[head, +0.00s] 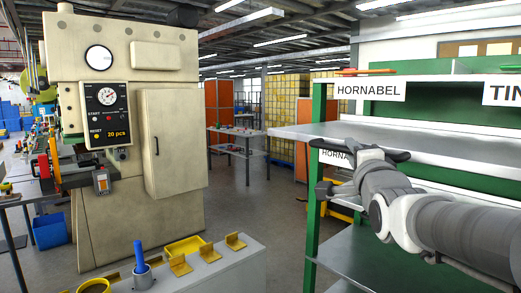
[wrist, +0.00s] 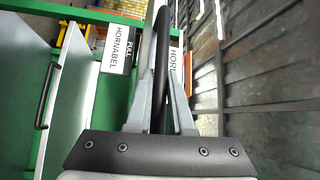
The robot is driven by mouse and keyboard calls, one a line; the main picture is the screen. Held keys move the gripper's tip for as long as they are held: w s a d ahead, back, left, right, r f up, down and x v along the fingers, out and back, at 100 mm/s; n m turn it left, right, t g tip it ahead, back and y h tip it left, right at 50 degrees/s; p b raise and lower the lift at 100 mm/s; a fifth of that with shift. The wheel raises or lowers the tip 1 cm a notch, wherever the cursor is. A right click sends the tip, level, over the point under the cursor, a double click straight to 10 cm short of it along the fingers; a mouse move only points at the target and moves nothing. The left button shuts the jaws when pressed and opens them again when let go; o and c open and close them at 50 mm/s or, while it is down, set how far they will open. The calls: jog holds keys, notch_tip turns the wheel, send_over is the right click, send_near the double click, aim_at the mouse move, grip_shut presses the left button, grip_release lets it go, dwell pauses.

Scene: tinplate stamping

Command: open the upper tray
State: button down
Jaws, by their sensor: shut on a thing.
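The green rack (head: 318,215) at the right bears a grey upper tray (head: 440,147), a flat sheet extending toward the front. A HORNABEL label (head: 370,90) hangs above it and another (head: 336,157) shows below it. The fingers partly hide the bar and the right label. Which tray the bar joins is hard to see.
Another black handle (wrist: 48,95) shows at the left of the wrist view. A beige press (head: 125,150) stands at the left, with a low grey bench (head: 215,270) holding yellow parts in front. Open floor (head: 265,215) lies between the press and the rack.

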jog(key=c, duration=0.8)
grip_release()
jog(key=s+a+f+b, duration=0.1)
jog(key=s+a+f, duration=0.1)
jog(key=s, duration=1.5)
jog(key=shift+f+b, duration=0.2)
jog(key=shift+b, duration=0.15)
jog(key=a+f+n+g+y+p, duration=0.2)
jog(key=a+f+n+g+p, duration=0.15)
jog(key=f+n+g, duration=0.55)
jog(key=s+a+f+n+g, duration=0.2)
jog(key=s+f+n+g, duration=0.2)
jog(key=s+f+n, duration=0.4)
notch_tip(320, 180, down, 3)
jog(key=shift+s+r+n+g, duration=0.1)
jog(key=shift+s+n+g, duration=0.1)
jog(key=shift+n+g, duration=0.2)
